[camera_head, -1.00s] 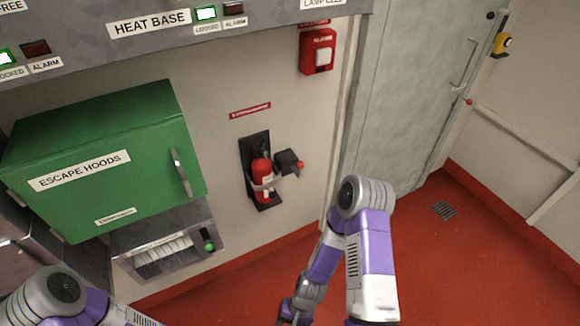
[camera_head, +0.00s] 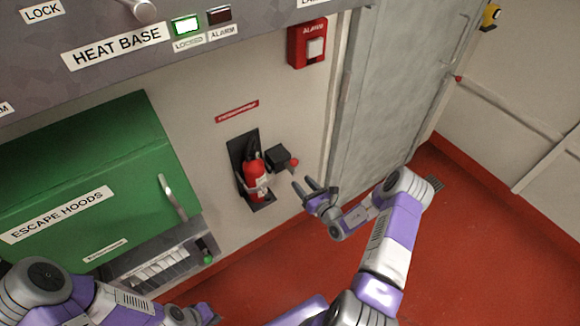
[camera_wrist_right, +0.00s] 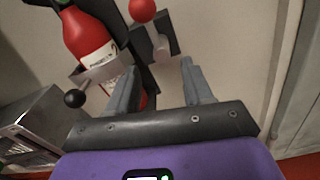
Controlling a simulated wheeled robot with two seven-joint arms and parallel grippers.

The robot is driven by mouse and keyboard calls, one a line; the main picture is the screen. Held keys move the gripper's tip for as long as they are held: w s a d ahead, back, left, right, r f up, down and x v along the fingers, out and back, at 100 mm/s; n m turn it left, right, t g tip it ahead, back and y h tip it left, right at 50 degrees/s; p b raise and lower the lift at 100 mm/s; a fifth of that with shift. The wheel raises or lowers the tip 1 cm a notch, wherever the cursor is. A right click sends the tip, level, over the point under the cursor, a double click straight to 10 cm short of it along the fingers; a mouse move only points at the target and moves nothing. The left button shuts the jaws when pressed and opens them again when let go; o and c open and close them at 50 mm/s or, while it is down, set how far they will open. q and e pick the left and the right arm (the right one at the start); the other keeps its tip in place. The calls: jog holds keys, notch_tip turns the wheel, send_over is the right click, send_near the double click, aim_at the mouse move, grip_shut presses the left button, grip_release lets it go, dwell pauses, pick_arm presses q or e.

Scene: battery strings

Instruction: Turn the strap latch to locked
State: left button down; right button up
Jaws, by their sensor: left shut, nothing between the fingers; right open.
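A red extinguisher (camera_head: 256,182) hangs on a black wall bracket (camera_head: 236,152); it also shows in the right wrist view (camera_wrist_right: 88,38). A metal strap (camera_wrist_right: 88,74) goes around it, with a black ball knob (camera_wrist_right: 75,98) at its left end. I cannot tell the latch's exact setting. A black wall block (camera_head: 278,156) with a red ball (camera_head: 295,162) sits just right of the extinguisher; the ball also shows in the wrist view (camera_wrist_right: 142,10). My right gripper (camera_head: 306,186) is open and empty, right of the extinguisher and apart from it. My left gripper is out of view.
A green escape hoods cabinet (camera_head: 90,170) is on the left, above a metal box (camera_head: 155,265) with a green knob. A red alarm box (camera_head: 307,44) is above, and a grey door (camera_head: 385,85) stands right. The red floor (camera_head: 480,260) is clear.

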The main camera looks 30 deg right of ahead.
aim_at(295, 174)
jog(key=w+b, duration=0.1)
jog(key=w, duration=0.6)
jog(key=shift+w+a, duration=0.15)
jog(key=shift+a, duration=0.05)
grip_shut()
